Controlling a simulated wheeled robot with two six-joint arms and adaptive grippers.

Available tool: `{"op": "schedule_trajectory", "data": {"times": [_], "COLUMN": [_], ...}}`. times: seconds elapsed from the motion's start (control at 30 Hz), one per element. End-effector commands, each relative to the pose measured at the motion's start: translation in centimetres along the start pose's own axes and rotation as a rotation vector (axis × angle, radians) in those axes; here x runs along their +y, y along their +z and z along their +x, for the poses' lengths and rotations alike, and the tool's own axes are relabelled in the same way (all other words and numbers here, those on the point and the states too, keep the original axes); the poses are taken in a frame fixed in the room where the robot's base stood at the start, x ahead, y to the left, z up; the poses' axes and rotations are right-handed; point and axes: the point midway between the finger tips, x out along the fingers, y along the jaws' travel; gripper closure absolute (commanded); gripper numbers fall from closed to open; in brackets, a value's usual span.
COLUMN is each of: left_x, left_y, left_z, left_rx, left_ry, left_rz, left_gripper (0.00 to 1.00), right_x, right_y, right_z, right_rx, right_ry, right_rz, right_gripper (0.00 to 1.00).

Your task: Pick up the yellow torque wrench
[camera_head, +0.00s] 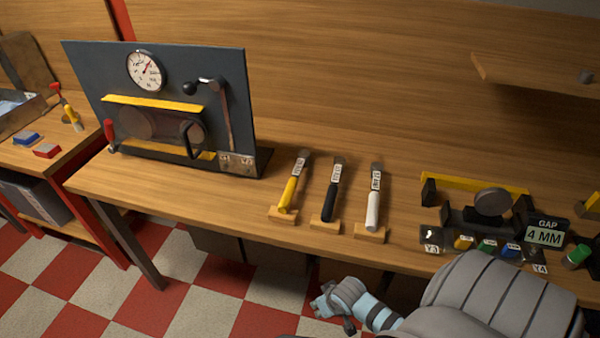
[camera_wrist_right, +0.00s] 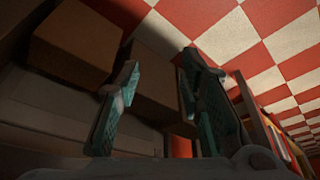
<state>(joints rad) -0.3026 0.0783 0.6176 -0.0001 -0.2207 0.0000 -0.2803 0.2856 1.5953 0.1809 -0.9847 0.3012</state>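The yellow torque wrench (camera_head: 289,190) lies on the wooden bench, its handle toward the front edge on a small wooden block (camera_head: 283,216). A labelled dark head end points to the back. A black-handled wrench (camera_head: 331,198) and a white-handled wrench (camera_head: 374,202) lie to its right on similar blocks. My right gripper (camera_head: 326,303) is below the bench's front edge, apart from the wrenches. In the right wrist view its two teal-padded fingers (camera_wrist_right: 160,75) stand apart with nothing between them. My left gripper is not in view.
A dark panel (camera_head: 85,75) with a gauge (camera_head: 145,71) and lever stands left of the wrenches. A yellow-barred fixture (camera_head: 475,184), small coloured parts and a "GAP 4 MM" display (camera_head: 545,235) are at the right. The bench (camera_head: 215,200) is clear between panel and wrenches.

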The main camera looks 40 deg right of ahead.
Motion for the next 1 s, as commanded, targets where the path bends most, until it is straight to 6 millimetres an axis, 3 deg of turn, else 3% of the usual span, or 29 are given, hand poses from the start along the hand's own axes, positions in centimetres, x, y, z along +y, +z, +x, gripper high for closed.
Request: {"op": "schedule_trajectory", "data": {"times": [0.03,0.1,0.27,0.3,0.5,0.67,0.73,0.8,1.0], "left_x": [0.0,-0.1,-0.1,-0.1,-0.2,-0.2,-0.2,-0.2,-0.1], "left_y": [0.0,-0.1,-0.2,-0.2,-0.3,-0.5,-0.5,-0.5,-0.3], "left_z": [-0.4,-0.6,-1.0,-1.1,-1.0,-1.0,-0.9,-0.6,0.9], "left_rx": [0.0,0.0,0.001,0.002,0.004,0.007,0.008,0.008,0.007], "left_ry": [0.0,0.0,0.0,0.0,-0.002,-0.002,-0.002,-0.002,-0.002], "left_rz": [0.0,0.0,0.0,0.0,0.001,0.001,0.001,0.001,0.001], "left_gripper": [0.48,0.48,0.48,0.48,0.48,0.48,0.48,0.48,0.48], "right_x": [-0.6,-1.6,-3.3,-3.2,0.9,4.0,4.8,4.9,4.2], "right_y": [-2.3,-4.6,-8.1,-10.1,-21.1,-27.1,-28.6,-29.3,-30.7], "right_z": [-2.6,-5.9,-13.1,-14.9,-17.9,-21.2,-21.8,-21.1,-15.8], "right_rx": [0.025,0.047,0.09,0.111,0.179,0.222,0.231,0.232,0.229], "right_ry": [-0.015,-0.036,-0.078,-0.09,-0.143,-0.193,-0.211,-0.221,-0.223], "right_rz": [0.009,0.021,0.033,0.071,0.463,0.73,0.802,0.835,0.836], "right_gripper": [0.66,0.66,0.66,0.66,0.66,0.66,0.66,0.66,0.66]}}
